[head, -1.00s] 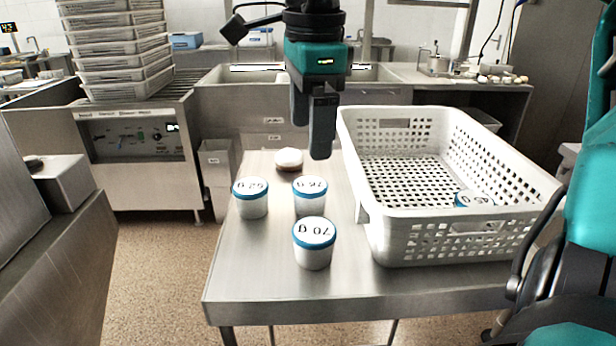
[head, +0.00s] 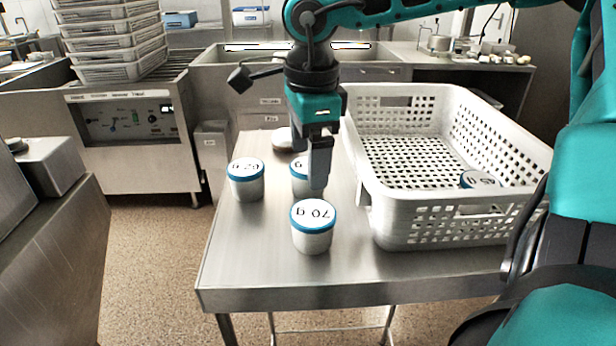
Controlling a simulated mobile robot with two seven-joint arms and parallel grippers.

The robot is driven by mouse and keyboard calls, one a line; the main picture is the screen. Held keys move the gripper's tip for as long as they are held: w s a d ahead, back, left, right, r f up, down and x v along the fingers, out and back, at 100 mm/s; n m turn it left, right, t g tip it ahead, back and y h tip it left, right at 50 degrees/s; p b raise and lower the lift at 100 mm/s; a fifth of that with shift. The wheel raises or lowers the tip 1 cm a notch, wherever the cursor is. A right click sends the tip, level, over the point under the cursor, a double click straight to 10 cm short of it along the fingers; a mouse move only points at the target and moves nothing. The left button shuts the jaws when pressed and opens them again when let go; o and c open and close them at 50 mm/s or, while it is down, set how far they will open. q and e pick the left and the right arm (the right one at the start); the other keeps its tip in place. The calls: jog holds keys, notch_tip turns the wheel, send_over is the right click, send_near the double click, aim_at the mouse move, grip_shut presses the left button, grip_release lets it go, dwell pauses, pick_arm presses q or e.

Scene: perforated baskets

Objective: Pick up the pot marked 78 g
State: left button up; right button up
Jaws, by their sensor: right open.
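Several white pots with blue rims have labels on their lids that appear upside down. The front pot (head: 312,238) reads 70 g. The left pot (head: 246,188) seems to read 62 g. The rear pot (head: 297,188) stands between them, further back; my right gripper hides much of its lid, so the number is not readable now. Another pot (head: 478,181) lies in the white basket, its label unclear. My right gripper (head: 317,188) is open and empty, pointing down, its fingers overlapping the rear pot's right side in view. Contact cannot be told. My left gripper is not in view.
The perforated white basket (head: 440,232) stands close on the right of the steel table (head: 260,270). The table's front left is clear. Stacked trays (head: 110,45) stand at the back left.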

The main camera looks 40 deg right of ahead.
jog(key=f, duration=0.3)
jog(key=shift+w+d+f, duration=0.1)
jog(key=shift+d, duration=0.1)
jog(key=shift+c, duration=0.2)
jog(key=c, duration=1)
